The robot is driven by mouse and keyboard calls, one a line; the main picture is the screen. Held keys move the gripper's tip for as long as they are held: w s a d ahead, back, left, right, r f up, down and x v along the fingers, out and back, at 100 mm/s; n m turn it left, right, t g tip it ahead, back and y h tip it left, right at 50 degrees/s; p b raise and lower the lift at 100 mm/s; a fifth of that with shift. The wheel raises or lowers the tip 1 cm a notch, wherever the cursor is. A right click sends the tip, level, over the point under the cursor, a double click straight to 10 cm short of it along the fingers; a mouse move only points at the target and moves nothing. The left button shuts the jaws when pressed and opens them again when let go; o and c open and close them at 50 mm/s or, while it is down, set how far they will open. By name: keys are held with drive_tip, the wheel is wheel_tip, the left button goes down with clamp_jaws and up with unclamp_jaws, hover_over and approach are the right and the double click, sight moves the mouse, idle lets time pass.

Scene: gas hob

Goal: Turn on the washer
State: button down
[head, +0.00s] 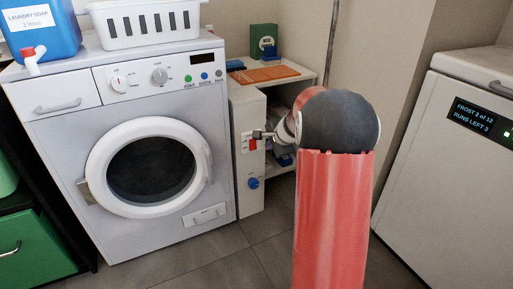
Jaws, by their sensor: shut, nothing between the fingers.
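The white front-loading washer (146,150) stands at left with its round door shut. Its panel has two dials (160,75), a dark display (161,70) and small buttons, one green labelled start (188,78), one blue (204,76) and one grey (218,73). Right of it, a narrow white panel carries a red switch (251,145) and a blue knob (254,183). My gripper (259,134) is shut and empty, pointing left at the red switch's upper part. I cannot tell whether it touches. My arm hides part of the shelf behind.
A blue soap jug (38,35) and white basket (145,25) stand on the washer. A white appliance (450,160) with a lit display stands right. Grey floor is clear in front of the washer.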

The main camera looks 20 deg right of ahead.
approach(254, 149)
wheel_tip(254, 149, down, 4)
drive_tip(key=w, duration=0.2)
drive_tip(key=w+f, duration=0.1)
drive_tip(key=w, duration=0.1)
drive_tip(key=shift+a, duration=0.15)
idle(0.3)
drive_tip(key=shift+w+f, duration=0.15)
drive_tip(key=shift+w, duration=0.05)
idle(0.4)
